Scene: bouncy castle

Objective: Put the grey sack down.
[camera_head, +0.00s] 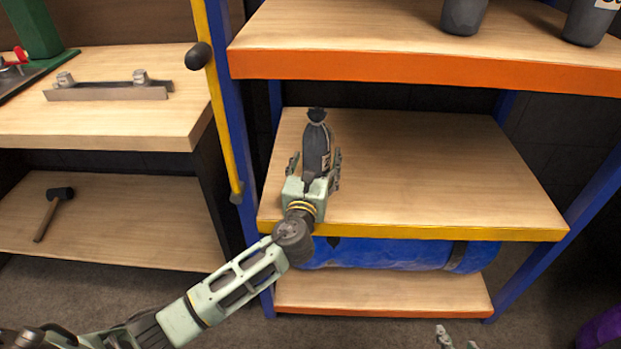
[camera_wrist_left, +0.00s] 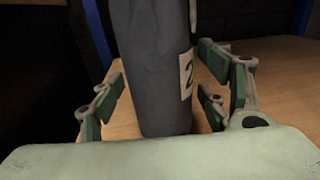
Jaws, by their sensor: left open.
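The grey sack (camera_head: 317,143) stands upright on the middle shelf board (camera_head: 430,165) of the blue rack, near its left side. Its neck is tied at the top, and a pale label with a dark mark shows on its side. My left gripper (camera_head: 315,168) is open around the sack, with a finger on each side. In the left wrist view the sack (camera_wrist_left: 155,70) stands between the spread fingers (camera_wrist_left: 165,95), with gaps on both sides, and its base appears to rest on the wood. My right gripper (camera_head: 455,340) shows only partly at the bottom edge.
Dark grey containers (camera_head: 463,14) stand on the orange-edged shelf (camera_head: 400,72) above. A blue roll (camera_head: 390,254) lies below the middle board. A yellow pole (camera_head: 217,100) stands at the left. A hammer (camera_head: 54,212) lies on the left lower shelf. The board right of the sack is clear.

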